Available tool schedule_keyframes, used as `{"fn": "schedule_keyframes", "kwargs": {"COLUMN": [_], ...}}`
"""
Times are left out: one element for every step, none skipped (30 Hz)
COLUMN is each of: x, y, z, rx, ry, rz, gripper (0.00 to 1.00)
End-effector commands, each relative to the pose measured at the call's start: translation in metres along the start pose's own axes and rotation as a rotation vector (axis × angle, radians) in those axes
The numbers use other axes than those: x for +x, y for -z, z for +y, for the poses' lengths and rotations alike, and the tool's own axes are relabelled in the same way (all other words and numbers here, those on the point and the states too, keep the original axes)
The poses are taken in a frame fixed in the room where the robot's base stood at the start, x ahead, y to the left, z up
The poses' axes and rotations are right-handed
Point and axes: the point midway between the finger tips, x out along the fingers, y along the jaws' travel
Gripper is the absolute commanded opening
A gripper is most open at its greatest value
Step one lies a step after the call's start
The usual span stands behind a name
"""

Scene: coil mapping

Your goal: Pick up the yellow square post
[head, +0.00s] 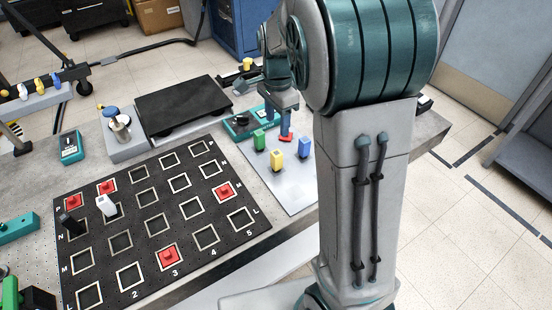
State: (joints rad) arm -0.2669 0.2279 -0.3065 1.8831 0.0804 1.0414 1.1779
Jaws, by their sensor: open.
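The yellow square post (277,159) stands upright on a light grey sheet, between a green post (259,140) on its left and a blue post (304,147) on its right. My gripper (286,131) hangs pointing down just behind and slightly right of the yellow post, and looks apart from it. It is open. The gap between its fingers is too small to make out. A red shape shows at its lower end; I cannot tell whether it is part of the gripper or a separate piece.
A black grid board (190,240) with white square outlines fills the front left. My large arm link blocks the view on the right.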

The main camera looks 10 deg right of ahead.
Motion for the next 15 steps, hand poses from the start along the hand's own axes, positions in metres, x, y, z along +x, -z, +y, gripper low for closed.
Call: {"fn": "schedule_keyframes", "kwargs": {"x": [0.006, 0.011, 0.018, 0.025, 0.030, 0.039, 0.045, 0.051, 0.058, 0.064, 0.068, 0.073, 0.076, 0.079, 0.081], "y": [0.000, 0.001, 0.001, 0.001, 0.001, 0.001, 0.001, 0.001, 0.001, 0.001, 0.001, 0.001, 0.001, 0.001, 0.001], "z": [-0.001, -0.001, 0.000, 0.000, 0.001, 0.000, 0.000, 0.000, 0.001, 0.001, 0.000, 0.000, 0.000, 0.000, 0.000], "rx": [0.006, 0.008, 0.009, 0.009, 0.010, 0.010, 0.010, 0.009, 0.009, 0.008, 0.008, 0.008, 0.008, 0.008, 0.008], "ry": [-0.004, -0.005, -0.007, -0.008, -0.007, -0.008, -0.007, -0.007, -0.006, -0.007, -0.006, -0.005, -0.004, -0.003, -0.003], "rz": [0.000, 0.000, 0.000, 0.000, 0.000, 0.000, 0.000, -0.001, 0.000, 0.000, 0.000, 0.000, 0.001, 0.001, 0.000], "gripper": [0.51, 0.51, 0.51, 0.51, 0.51, 0.51, 0.51, 0.51, 0.51, 0.51, 0.51, 0.51, 0.51, 0.51, 0.51]}}
